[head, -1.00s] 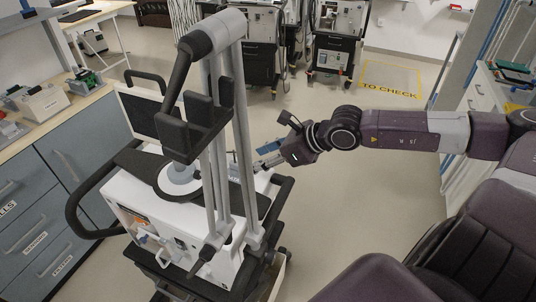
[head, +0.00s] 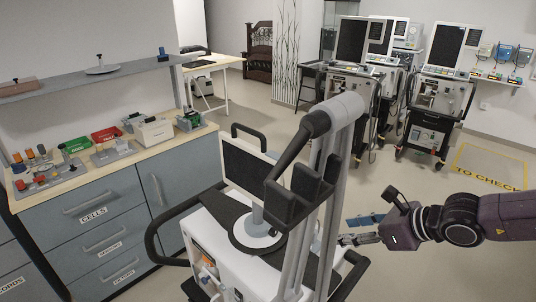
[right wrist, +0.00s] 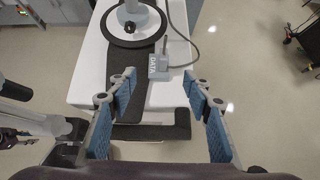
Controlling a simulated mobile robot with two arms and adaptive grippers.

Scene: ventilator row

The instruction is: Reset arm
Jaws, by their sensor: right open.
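The near ventilator cart has a white body (head: 213,237) with a dark screen (head: 247,172) and a grey jointed support arm (head: 343,150) with black parts, rising upright over it. A round grey base with a black ring (head: 243,238) sits on top. In the right wrist view the white top (right wrist: 88,70) carries the ring (right wrist: 108,30), a dark mat and a small grey block with a post (right wrist: 158,66). My right gripper (head: 352,230) is open and empty beside the cart's right side; its blue-padded fingers (right wrist: 157,84) straddle the view below the block.
A counter (head: 100,172) with labelled drawers, red and green trays and small devices stands at left under a shelf (head: 90,75). Other ventilator carts (head: 350,105) (head: 430,110) stand at the back right. Floor marked TO CHECK (head: 487,168) is clear.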

